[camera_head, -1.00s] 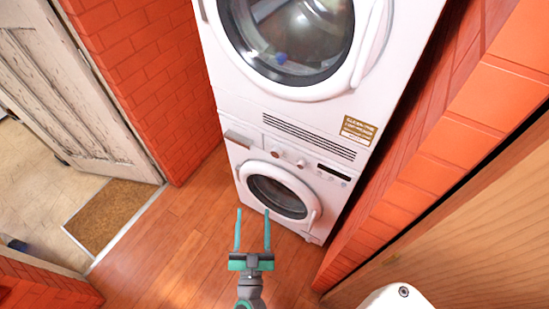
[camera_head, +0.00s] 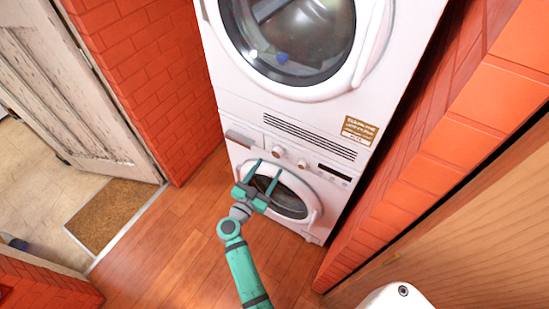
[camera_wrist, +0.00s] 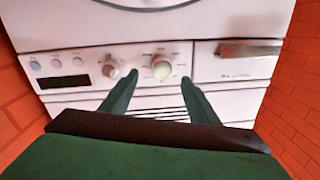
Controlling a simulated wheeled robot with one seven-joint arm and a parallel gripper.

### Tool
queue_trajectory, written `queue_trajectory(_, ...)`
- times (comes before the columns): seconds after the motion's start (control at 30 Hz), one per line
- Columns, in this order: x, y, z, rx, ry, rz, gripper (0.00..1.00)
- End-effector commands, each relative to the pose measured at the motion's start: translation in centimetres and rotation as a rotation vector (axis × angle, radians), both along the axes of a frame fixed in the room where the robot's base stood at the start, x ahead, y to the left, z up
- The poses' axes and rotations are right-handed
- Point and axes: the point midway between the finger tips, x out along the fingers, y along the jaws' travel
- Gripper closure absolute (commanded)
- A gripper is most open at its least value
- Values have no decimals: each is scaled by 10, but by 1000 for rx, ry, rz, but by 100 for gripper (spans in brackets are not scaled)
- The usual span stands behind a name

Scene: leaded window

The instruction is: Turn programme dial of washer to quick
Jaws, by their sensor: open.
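The washer (camera_head: 240,160) is the lower white machine of a stack. Its control panel has two round knobs. The knob nearer the drawer (camera_head: 277,152), with small marks around it, looks like the programme dial; it also shows in the wrist view (camera_wrist: 162,67), where the panel appears upside down. The other knob (camera_head: 301,164) also shows in the wrist view (camera_wrist: 110,68). The marks are too small to read. My gripper (camera_head: 268,166) is open and empty in front of the panel. In the wrist view its fingertips (camera_wrist: 160,77) lie either side of the marked knob, apparently short of it.
The detergent drawer (camera_head: 238,139) and a dark display (camera_head: 335,172) flank the knobs. The round washer door (camera_head: 290,202) is shut below. A dryer-like machine (camera_head: 330,75) stands above. Brick walls rise both sides; the wood floor (camera_head: 170,250) in front is clear.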

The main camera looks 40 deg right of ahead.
Motion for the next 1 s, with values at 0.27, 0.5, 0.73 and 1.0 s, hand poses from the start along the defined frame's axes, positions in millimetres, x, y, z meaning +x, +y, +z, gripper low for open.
queue_trajectory(0.27, 23, -38, 1, 0, -2, 6, 45)
queue_trajectory(0.5, 31, -54, 0, 1, -2, 7, 45)
queue_trajectory(0.73, 31, -57, 0, 0, -1, 7, 45)
queue_trajectory(1.0, 31, -57, 0, -1, -1, 6, 86)
